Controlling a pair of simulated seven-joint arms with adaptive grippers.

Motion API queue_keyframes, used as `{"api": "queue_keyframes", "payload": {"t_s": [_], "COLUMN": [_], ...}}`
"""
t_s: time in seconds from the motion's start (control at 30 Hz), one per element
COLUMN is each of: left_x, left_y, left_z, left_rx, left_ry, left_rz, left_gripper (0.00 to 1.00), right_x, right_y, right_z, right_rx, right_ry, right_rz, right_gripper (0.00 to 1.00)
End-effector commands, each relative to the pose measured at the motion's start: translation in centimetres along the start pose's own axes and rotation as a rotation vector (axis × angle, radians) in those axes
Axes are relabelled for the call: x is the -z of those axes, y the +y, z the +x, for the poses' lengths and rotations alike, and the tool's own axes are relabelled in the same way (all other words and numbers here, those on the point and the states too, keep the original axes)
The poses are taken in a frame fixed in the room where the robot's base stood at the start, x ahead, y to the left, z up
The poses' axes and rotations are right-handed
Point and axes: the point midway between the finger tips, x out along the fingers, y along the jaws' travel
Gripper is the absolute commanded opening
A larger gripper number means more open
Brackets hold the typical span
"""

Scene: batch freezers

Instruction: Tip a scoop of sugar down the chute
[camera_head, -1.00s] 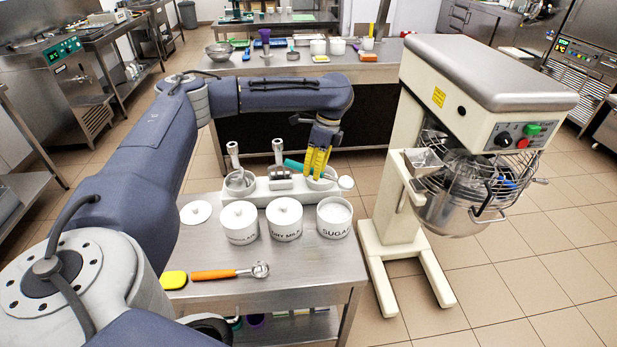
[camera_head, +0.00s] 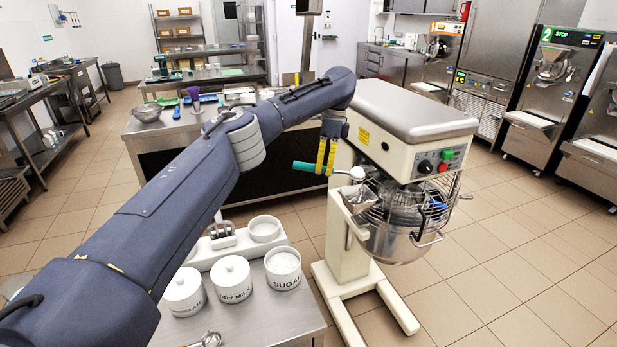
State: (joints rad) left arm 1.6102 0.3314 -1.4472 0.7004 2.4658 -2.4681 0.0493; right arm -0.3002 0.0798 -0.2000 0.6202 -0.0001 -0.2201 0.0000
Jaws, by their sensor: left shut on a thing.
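My left gripper (camera_head: 325,170) has yellow fingers and is shut on the teal handle of a scoop (camera_head: 303,166). The scoop's pale bowl (camera_head: 354,173) points right, at the mixer's left side. It shows just above the small metal chute (camera_head: 358,198) on the mixer's bowl guard; I cannot tell whether they touch. The scoop looks roughly level, and its contents are too small to make out. The open white jar marked SUGAR (camera_head: 284,280) stands on the near steel table. My right gripper is not in view.
The mixer (camera_head: 412,110) stands on the floor, with a wire guard over its steel bowl (camera_head: 392,240). Lidded jars, DRY MILK (camera_head: 233,285) among them, and a white holder (camera_head: 208,252) share the near table. A steel counter (camera_head: 130,125) lies behind my arm.

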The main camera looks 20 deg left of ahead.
Motion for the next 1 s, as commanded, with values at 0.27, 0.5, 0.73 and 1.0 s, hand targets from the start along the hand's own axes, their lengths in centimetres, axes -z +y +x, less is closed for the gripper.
{"api": "queue_keyframes", "payload": {"t_s": [0.27,0.5,0.73,1.0], "left_x": [1.2,1.4,1.4,1.4], "left_y": [0.0,-0.2,-0.3,-0.1], "left_z": [-0.5,1.0,1.7,1.9], "left_rx": [0.000,-0.002,0.044,0.149], "left_ry": [0.000,-0.001,0.000,0.002], "left_rz": [0.003,0.003,-0.001,-0.013], "left_gripper": [0.00,0.00,0.00,0.00], "right_x": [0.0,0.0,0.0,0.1], "right_y": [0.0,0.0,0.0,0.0], "right_z": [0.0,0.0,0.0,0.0], "right_rx": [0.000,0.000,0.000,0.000], "right_ry": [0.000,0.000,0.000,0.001], "right_rz": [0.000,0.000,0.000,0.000], "right_gripper": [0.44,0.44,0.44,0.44]}}
